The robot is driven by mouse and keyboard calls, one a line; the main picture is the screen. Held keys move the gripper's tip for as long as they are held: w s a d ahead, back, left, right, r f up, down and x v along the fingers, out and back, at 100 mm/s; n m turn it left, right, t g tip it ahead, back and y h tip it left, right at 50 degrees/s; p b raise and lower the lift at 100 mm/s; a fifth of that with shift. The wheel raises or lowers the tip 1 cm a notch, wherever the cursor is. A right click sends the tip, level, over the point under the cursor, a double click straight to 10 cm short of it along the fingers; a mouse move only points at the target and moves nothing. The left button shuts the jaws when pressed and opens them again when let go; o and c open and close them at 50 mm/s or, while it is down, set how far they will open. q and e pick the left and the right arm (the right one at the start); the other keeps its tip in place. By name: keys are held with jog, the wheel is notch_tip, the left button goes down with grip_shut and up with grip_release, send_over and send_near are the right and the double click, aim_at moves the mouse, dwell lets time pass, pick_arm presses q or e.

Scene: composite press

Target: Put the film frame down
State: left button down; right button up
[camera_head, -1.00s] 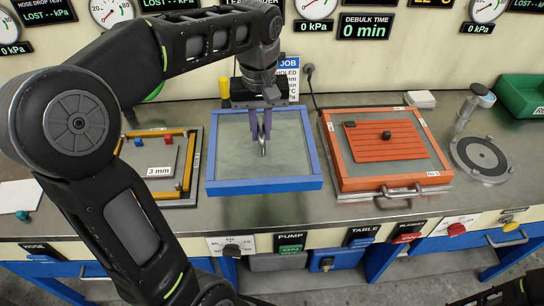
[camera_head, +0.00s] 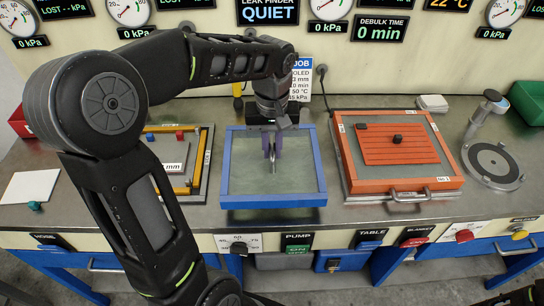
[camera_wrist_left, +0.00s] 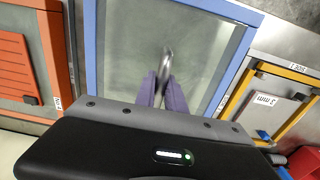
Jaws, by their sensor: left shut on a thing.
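The film frame (camera_head: 272,201) is a blue square rim around a clear, greyish film, in the middle of the workbench. My left gripper (camera_head: 271,154) comes from above and is shut on the small metal handle (camera_head: 273,168) at its centre. In the left wrist view the purple fingers (camera_wrist_left: 163,88) close around the handle, and the blue rim (camera_wrist_left: 91,45) shows on both sides. The film frame lies flat, on the bench or very close above it; I cannot tell which. My right gripper is out of view.
An orange frame with a slatted pad (camera_head: 400,185) sits on a plate to the right. A yellow-edged frame (camera_head: 181,192) lies to the left, partly behind my arm. A round disc (camera_head: 493,162) stands far right. Knobs and labels line the bench front.

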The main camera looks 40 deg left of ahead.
aim_at(272, 146)
pick_arm(q)
jog(key=shift+f, duration=1.75)
jog(key=shift+f, duration=0.2)
jog(key=c, duration=1.4)
grip_release()
jog(key=shift+r, duration=0.1)
notch_tip(272, 146, up, 12)
jog(key=shift+r, duration=0.1)
